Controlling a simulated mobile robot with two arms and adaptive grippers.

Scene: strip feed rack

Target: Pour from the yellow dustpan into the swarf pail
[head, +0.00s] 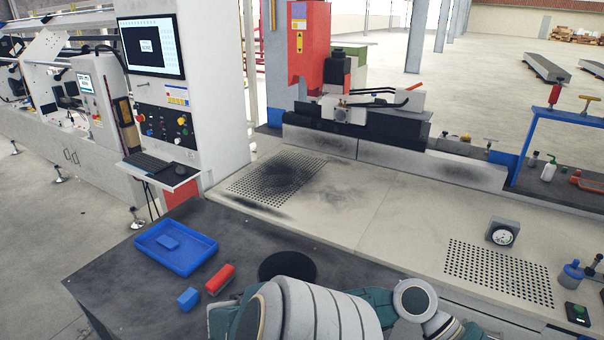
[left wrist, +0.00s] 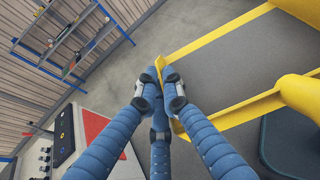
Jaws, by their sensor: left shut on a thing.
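In the left wrist view my left gripper (left wrist: 160,82) has its blue fingers closed together on the edge of a yellow thing, which I take to be the yellow dustpan (left wrist: 232,110). Its yellow edges run off to the right around a grey area, with a thick rounded yellow part at the right. What lies in it I cannot tell. The head view does not show the dustpan or either gripper. A black round thing (head: 287,264) on the dark table may be the swarf pail; my arm partly hides it.
The dark table (head: 120,283) also bears a blue tray (head: 185,262) with a blue block in it, a red block (head: 220,279) and a small blue block (head: 188,299). A pale bench (head: 370,215) with perforated patches and a gauge (head: 502,232) stands behind.

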